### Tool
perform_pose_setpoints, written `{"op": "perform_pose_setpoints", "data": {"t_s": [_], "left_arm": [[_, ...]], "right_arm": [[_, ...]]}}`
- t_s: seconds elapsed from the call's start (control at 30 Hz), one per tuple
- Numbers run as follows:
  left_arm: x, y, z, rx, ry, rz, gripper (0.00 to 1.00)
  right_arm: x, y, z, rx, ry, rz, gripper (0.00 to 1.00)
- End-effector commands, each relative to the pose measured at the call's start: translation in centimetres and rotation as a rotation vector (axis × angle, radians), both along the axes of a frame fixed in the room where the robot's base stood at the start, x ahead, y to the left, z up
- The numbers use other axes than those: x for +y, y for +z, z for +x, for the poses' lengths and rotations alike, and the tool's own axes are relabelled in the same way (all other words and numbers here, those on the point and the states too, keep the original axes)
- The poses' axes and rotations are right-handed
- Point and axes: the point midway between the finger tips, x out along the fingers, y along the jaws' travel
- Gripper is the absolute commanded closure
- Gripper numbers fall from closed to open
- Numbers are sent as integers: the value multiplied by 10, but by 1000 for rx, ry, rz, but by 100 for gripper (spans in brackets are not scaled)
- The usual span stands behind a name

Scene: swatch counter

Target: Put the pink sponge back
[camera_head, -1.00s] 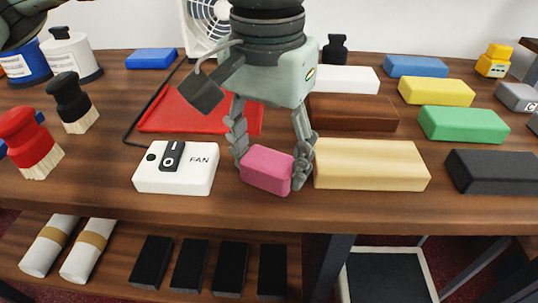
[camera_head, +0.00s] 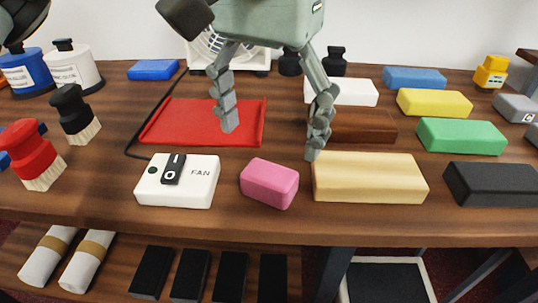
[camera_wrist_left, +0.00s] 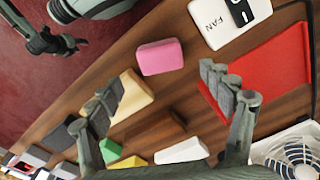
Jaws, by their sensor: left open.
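The pink sponge (camera_head: 269,183) lies on the wooden counter near its front edge, between the white fan switch box (camera_head: 177,181) and the pale wood block (camera_head: 369,177). My left gripper (camera_head: 271,143) is open and empty, above and behind the sponge, with its fingers spread and apart from it. In the left wrist view the sponge (camera_wrist_left: 159,57) lies beyond the open fingertips (camera_wrist_left: 165,88), touched by neither. A red tray (camera_head: 190,122) lies flat behind the switch box and looks empty.
Yellow (camera_head: 434,102), green (camera_head: 462,136) and black (camera_head: 492,184) blocks stand to the right. A red-handled brush (camera_head: 29,152) and a black-handled brush (camera_head: 73,113) are at left. A white fan (camera_head: 228,52) stands at the back. Black blocks lie on the lower shelf.

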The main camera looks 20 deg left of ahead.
Motion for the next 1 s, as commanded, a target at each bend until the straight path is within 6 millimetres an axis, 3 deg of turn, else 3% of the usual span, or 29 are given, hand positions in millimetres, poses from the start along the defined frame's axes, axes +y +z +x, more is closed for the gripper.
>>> {"op": "perform_pose_setpoints", "data": {"t_s": [0.1,0.3,1.0], "left_arm": [[-1,24,-1,0,-2,-1,20],[-1,46,-2,0,-2,0,20],[0,50,-2,1,-2,1,20]], "right_arm": [[0,-2,-1,4,0,1,60],[-1,-6,-1,4,0,1,60],[3,-4,5,-5,1,9,60]]}}
